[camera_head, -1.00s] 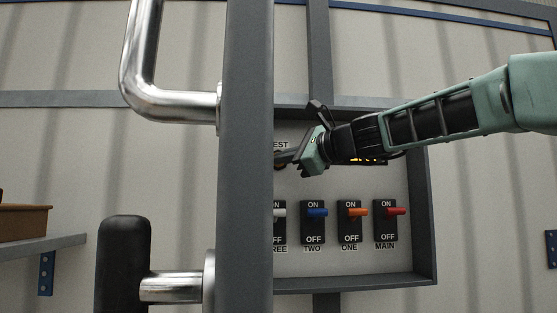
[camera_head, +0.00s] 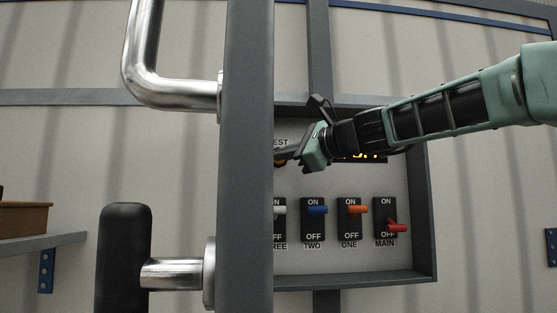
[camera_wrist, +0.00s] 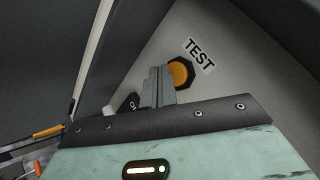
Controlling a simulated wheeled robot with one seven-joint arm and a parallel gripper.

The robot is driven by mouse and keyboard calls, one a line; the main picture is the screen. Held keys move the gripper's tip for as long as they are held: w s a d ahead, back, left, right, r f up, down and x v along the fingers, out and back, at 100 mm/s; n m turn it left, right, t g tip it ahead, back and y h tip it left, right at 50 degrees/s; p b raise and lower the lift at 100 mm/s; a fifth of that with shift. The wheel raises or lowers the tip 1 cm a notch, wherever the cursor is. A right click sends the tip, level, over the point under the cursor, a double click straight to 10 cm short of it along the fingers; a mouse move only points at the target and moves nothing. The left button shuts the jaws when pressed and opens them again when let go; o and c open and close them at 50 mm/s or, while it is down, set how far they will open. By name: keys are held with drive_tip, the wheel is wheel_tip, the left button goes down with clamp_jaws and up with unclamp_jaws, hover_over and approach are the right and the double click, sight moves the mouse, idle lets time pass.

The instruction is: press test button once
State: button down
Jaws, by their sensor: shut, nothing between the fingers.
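The orange round test button (camera_wrist: 180,73) sits in a dark ring beside the TEST label (camera_wrist: 199,55) in the wrist view. My gripper's shut, empty fingers (camera_wrist: 158,85) overlap the button's near edge in that view; I cannot tell whether they touch it. In the head view my gripper (camera_head: 281,156) reaches into the panel box from the right, its fingertips close under the partly hidden TEST label (camera_head: 280,143).
The red MAIN lever (camera_head: 396,228) is down at OFF. The orange ONE lever (camera_head: 357,210), blue TWO lever (camera_head: 317,210) and white THREE lever (camera_head: 280,210) are up. A lit display (camera_head: 368,157) is partly behind my arm. The grey upright (camera_head: 246,160) stands in front.

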drive_tip(key=s+b, duration=0.1)
drive_tip(key=s, duration=0.4)
drive_tip(key=shift+b, duration=0.35)
idle(1.0)
